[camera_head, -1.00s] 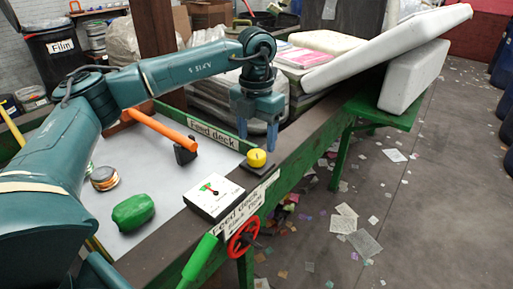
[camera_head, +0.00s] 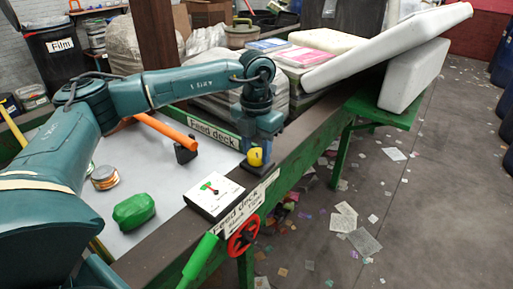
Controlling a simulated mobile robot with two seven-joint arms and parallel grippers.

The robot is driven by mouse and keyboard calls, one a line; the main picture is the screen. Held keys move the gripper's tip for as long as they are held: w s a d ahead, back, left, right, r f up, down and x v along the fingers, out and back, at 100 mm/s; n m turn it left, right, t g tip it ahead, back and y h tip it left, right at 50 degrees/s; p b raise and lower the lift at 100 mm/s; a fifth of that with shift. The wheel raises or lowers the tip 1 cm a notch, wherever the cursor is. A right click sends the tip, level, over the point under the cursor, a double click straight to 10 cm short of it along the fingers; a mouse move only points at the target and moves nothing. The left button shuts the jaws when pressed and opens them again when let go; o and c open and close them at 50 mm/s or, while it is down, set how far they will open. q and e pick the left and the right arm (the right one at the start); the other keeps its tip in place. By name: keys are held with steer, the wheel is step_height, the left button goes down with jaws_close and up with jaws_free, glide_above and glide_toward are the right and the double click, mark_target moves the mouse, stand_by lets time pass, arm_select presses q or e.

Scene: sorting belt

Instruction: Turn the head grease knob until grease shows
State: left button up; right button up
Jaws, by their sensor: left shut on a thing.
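The yellow knob (camera_head: 255,158) sits on a dark base at the edge of the feed deck, in front of the "Feed deck" sign. My left gripper (camera_head: 257,152) points down over the knob with its fingers around it, shut on it. The fingers hide part of the knob. I cannot make out any grease around it. My right gripper is not in view.
A white box with a red and green dial (camera_head: 213,195) sits on the deck edge close by. An orange-handled hammer (camera_head: 167,133), a green bundle (camera_head: 133,211) and a small round tin (camera_head: 104,177) lie on the deck. A red handwheel (camera_head: 243,234) is below the edge.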

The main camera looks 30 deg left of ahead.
arm_select(q)
steer(key=c, duration=0.3)
steer(key=m, duration=0.3)
steer(key=shift+b, duration=0.3)
steer(key=shift+m, duration=1.8)
steer(key=o, duration=0.9)
steer(key=shift+o, duration=0.2)
